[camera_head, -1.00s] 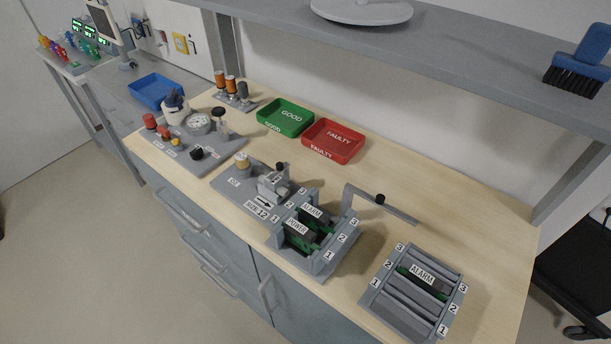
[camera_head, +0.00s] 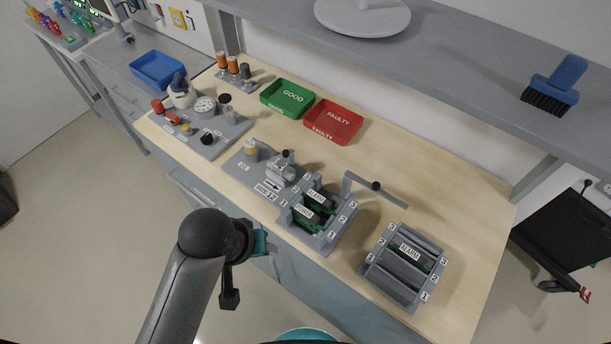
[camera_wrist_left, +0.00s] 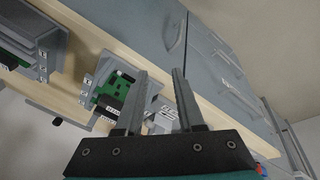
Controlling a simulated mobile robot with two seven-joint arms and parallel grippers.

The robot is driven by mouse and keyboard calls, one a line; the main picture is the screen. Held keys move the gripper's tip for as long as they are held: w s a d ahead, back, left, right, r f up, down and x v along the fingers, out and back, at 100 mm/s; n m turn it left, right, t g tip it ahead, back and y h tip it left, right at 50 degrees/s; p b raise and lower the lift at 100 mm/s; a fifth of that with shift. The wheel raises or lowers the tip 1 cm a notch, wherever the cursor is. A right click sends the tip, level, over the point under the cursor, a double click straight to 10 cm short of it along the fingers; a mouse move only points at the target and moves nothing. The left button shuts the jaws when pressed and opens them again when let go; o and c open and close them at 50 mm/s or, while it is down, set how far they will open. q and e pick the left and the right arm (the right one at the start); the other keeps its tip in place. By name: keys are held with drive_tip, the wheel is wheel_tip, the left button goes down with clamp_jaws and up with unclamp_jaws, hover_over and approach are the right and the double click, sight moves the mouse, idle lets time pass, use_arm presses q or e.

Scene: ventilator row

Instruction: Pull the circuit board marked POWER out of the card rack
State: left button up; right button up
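The card rack (camera_head: 331,238) stands near the front edge of the bench. The POWER board (camera_head: 305,214) sits in it towards the front, with an ALARM board (camera_head: 318,198) behind it. My left gripper (camera_head: 262,243) is in front of the bench edge, left of the rack and apart from it. In the left wrist view its two fingers (camera_wrist_left: 160,75) are spread and nothing is between them. My right gripper is not in view.
A second rack (camera_head: 372,273) with an ALARM board stands to the right. An upright bracket with an arm (camera_head: 380,187) rises behind the card rack. Green GOOD (camera_head: 288,98) and red FAULTY (camera_head: 334,121) trays lie at the back. Bench space right of the trays is clear.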

use_arm(q)
drive_tip(key=w+d+r+n+g, duration=0.2)
drive_tip(key=w+d+r+n, duration=0.25)
drive_tip(key=d, duration=0.35)
wheel_tip(320, 180, up, 4)
drive_tip(key=n+y+p, duration=0.1)
drive_tip(key=n, duration=0.3)
hover_over(307, 228)
drive_tip(key=shift+s+d+g, duration=0.2)
drive_tip(key=shift+g, duration=0.1)
drive_tip(key=shift+w+a+n+y, duration=0.3)
drive_tip(key=shift+n+y, duration=0.2)
drive_tip(key=shift+n, duration=0.15)
wheel_tip(307, 228, down, 14)
drive_tip(key=shift+d+f+b, duration=0.1)
drive_tip(key=shift+b, duration=0.95)
drive_tip(key=shift+c, duration=0.3)
clamp_jaws()
